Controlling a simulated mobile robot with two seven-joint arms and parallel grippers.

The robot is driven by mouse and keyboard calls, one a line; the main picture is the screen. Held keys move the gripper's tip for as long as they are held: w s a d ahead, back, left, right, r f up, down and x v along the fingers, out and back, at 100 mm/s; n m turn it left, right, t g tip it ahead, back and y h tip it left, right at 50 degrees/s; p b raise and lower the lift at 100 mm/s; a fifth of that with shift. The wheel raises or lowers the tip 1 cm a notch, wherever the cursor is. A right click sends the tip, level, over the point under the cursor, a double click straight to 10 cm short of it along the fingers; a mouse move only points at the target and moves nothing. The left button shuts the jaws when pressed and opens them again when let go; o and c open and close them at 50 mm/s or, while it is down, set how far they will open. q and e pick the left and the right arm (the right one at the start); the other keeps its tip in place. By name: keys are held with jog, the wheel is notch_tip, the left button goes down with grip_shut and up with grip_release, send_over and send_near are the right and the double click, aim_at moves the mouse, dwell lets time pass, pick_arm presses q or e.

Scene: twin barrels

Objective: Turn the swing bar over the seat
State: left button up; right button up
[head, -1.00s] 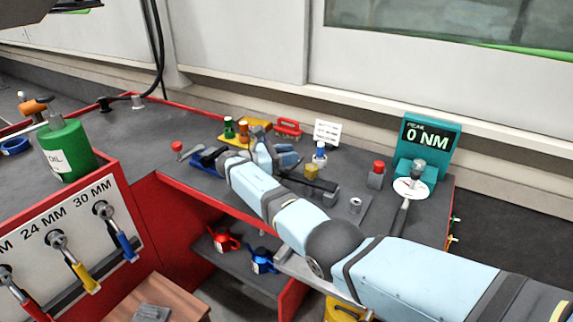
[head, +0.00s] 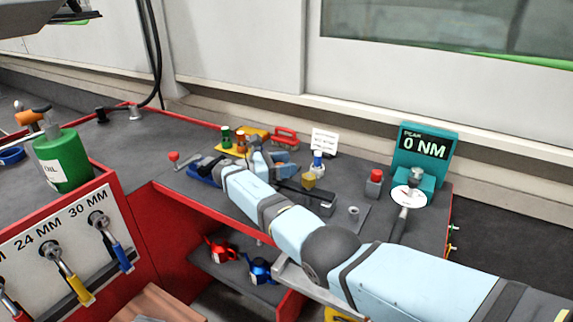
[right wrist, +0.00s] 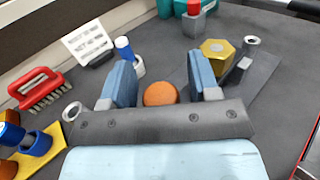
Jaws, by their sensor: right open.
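My right gripper (head: 268,160) is over the red-edged bench; it also shows in the right wrist view (right wrist: 160,88). Its two blue fingers are spread, with a round orange knob (right wrist: 160,93) showing between them and a gap at each side. A dark bar (head: 305,195) runs from beneath the gripper toward a grey end block. Part of it shows right of the fingers in the wrist view (right wrist: 238,74). The gripper hides its left part. I cannot tell for sure which part is the seat. A dark part of my left arm (head: 75,12) shows at the top left; its fingers are unclear.
A gold hex piece (right wrist: 217,50) and a metal ring (right wrist: 252,42) stand close to the bar. A blue-topped bottle (head: 318,160), a sign (head: 323,141), a red brush (head: 285,137) and a teal tester (head: 425,155) stand behind. A green oil can (head: 62,160) is left.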

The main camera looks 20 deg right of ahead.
pick_arm(q)
jog(key=d+r+t+h+b, duration=0.4)
jog(key=r+b, duration=0.3)
jog(key=b, duration=0.1)
notch_tip(320, 180, down, 8)
jog(key=w+m+g+b, duration=0.1)
jog(key=g+b, duration=0.2)
jog(key=b, duration=0.1)
jog(key=shift+d+g+b, duration=0.2)
jog(key=shift+g+b, duration=0.1)
pick_arm(e)
jog(key=a, duration=1.1)
jog(key=shift+a, duration=0.3)
pick_arm(q)
jog(key=shift+r, duration=0.1)
